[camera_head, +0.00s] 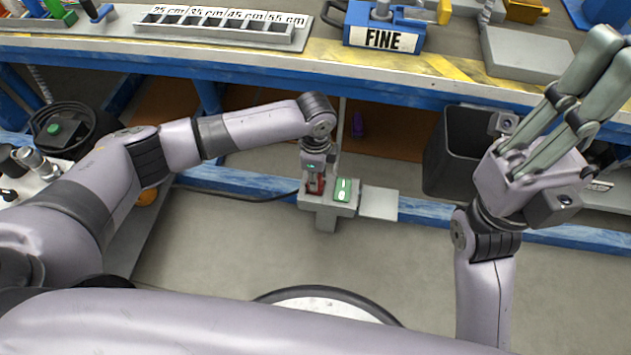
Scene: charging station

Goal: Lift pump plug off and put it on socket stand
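A small grey post-mounted unit (326,211) stands below the workbench, with a green-and-white panel (343,190) on top. A red part (316,186), which looks like the pump plug, is at its left, and a black cable (250,202) runs off left from there. My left gripper (315,178) points down at the red part and touches or nearly touches it; its fingers are too small and hidden to tell their grip. My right gripper (612,50) is raised at the right, fingers apart, nothing between them. I cannot tell which part is the socket stand.
A pale flat plate (378,203) adjoins the unit on its right. A dark bin (462,150) stands right of it. A blue beam (420,211) runs behind. The workbench (300,60) above holds a slotted tray (220,28) and a blue "FINE" device (384,38). The front floor is partly open.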

